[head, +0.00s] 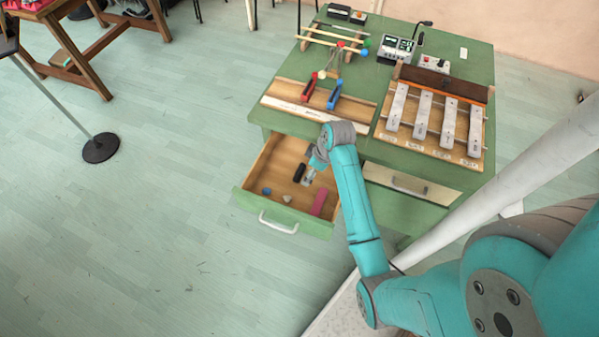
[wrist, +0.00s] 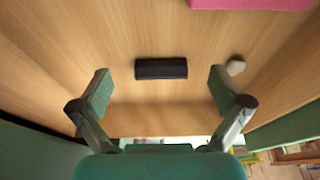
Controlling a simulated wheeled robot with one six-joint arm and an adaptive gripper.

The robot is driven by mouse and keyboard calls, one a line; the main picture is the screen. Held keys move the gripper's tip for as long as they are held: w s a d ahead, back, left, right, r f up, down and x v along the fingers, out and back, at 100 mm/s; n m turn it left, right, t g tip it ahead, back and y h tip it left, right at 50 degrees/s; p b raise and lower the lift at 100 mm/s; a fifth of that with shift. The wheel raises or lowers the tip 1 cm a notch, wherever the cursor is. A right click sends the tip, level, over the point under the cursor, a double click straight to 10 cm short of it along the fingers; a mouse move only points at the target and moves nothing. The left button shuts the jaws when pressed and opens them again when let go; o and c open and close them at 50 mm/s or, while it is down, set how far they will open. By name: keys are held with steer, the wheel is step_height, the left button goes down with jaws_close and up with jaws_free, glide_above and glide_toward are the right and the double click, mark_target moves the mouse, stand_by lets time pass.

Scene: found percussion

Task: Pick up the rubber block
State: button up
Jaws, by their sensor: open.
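A small black block (head: 299,172), which looks like the rubber block, lies on the wooden floor of the open drawer. In the wrist view the black block (wrist: 161,69) lies crosswise, centred between my fingertips. My gripper (head: 309,177) reaches down into the drawer close beside the block. In the wrist view my gripper (wrist: 160,88) is open and empty, with clear space between each finger and the block's ends. The gap in height between fingertips and block is hard to judge.
The green-fronted drawer (head: 264,212) also holds a pink block (head: 319,202), a blue piece (head: 267,191) and a small pale stone (wrist: 235,67). Its walls surround the block. The green table (head: 471,67) above carries metal bars on a board (head: 421,116) and other instruments.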

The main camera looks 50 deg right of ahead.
mark_target(300, 171)
steer(key=w, duration=0.1)
steer(key=w+a, duration=0.1)
steer(key=shift+w, duration=0.4)
steer(key=shift+x, duration=1.15)
steer(key=shift+w+f, duration=0.1)
steer(key=shift+f, duration=0.25)
steer(key=c, duration=1.2)
